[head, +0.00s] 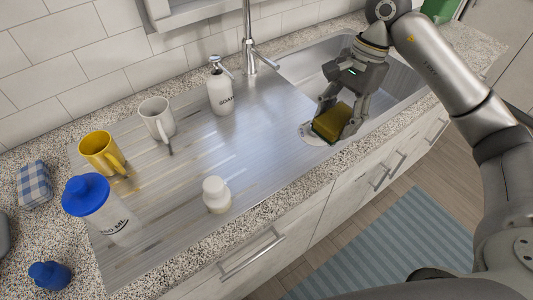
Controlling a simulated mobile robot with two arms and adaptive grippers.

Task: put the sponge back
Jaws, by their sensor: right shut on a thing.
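My right gripper (335,121) is shut on the sponge (329,124), a yellow block with a darker olive side. The sponge is between the two fingers, which cover part of it. It is over a small white round dish (308,138) by the near left edge of the sink, and hides much of that dish. I cannot tell whether the sponge touches the dish. My left gripper is not in view.
The steel sink (300,65) lies behind the right gripper. The drainboard's middle is clear.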

